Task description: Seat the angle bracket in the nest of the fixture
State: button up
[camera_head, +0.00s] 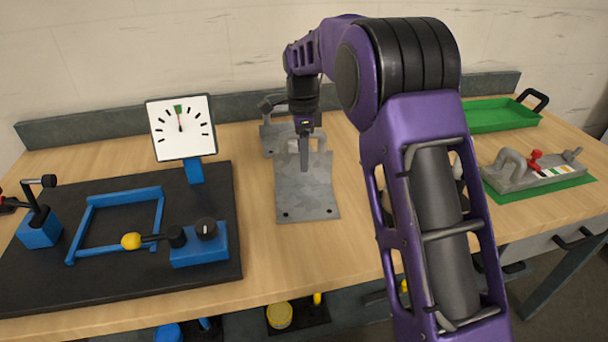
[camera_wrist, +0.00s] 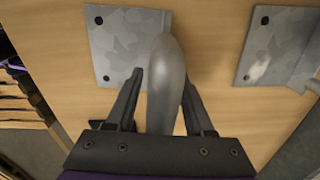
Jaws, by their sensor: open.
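A grey, mottled metal angle bracket (camera_head: 307,192) lies on the wooden table in front of me, with two dark holes near its front edge. It also shows at the left of the wrist view (camera_wrist: 112,55). A rounded grey handle (camera_wrist: 166,95) appears to belong to it. My gripper (camera_head: 304,140) is over the bracket's far end, open, with one finger on each side of the handle in the wrist view (camera_wrist: 162,78). Contact with the handle cannot be told. The fixture appears to be the black board (camera_head: 120,288) at left, with an empty blue rectangular frame (camera_head: 78,220) on it.
A second grey bracket (camera_head: 268,142) stands close behind, partly hidden. At right are a green tray (camera_head: 500,116) and a grey handled device (camera_head: 532,176).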

grip_shut()
dwell(1.4)
jog(key=shift+w+r, duration=0.1)
